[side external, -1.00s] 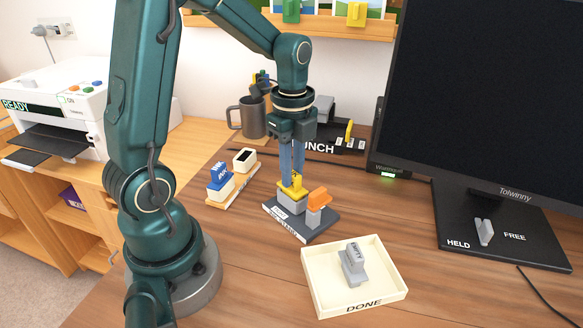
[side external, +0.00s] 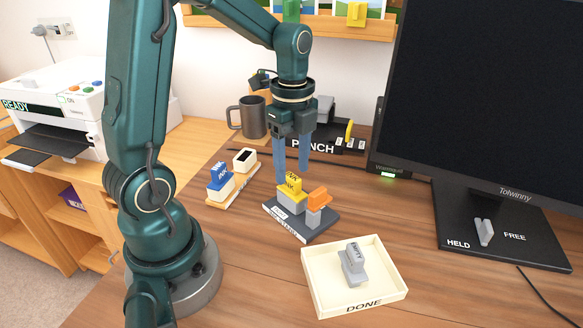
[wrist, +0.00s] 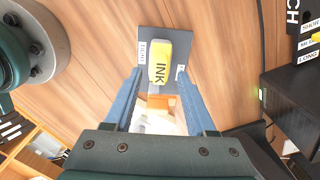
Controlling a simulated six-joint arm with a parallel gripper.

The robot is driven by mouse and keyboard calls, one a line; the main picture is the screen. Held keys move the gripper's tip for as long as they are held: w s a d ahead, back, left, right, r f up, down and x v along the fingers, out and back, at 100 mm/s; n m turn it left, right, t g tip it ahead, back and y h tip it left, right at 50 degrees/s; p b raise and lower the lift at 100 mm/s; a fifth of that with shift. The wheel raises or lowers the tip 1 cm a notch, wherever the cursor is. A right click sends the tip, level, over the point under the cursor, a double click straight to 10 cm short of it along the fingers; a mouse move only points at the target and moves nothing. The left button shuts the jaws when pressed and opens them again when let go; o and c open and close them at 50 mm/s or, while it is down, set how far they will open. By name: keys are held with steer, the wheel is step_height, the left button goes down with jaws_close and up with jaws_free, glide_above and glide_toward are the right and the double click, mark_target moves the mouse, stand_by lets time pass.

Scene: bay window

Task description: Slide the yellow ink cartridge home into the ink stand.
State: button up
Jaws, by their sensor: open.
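The yellow ink cartridge (side external: 291,187) stands upright in a grey holder of the dark ink stand (side external: 313,226). In the wrist view the cartridge (wrist: 161,66) shows its INK label, with the stand's plate (wrist: 150,37) around it. I cannot tell whether it is fully seated. My gripper (side external: 293,180) is open and empty, its blue fingers just above and behind the cartridge. In the wrist view the fingers (wrist: 158,85) are spread to either side, clear of the cartridge. An orange piece (side external: 318,197) stands on the stand beside it.
A cream DONE tray (side external: 385,289) holding a grey EMPTY cartridge (side external: 353,263) lies in front. A mug (side external: 252,118), a punch (side external: 330,143) and a monitor (side external: 495,100) stand around.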

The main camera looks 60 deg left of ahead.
mark_target(297, 200)
steer(key=shift+r, duration=1.45)
steer(key=s+d+r+n+t, duration=0.3)
steer(key=s+d+n+t, duration=0.2)
steer(key=n, duration=1)
steer(key=s+d, duration=0.3)
steer(key=d, duration=0.1)
steer(key=shift+s+r+t, duration=0.15)
steer(key=shift+r+t, duration=0.15)
steer(key=shift+r, duration=0.1)
steer(key=shift+d, duration=0.1)
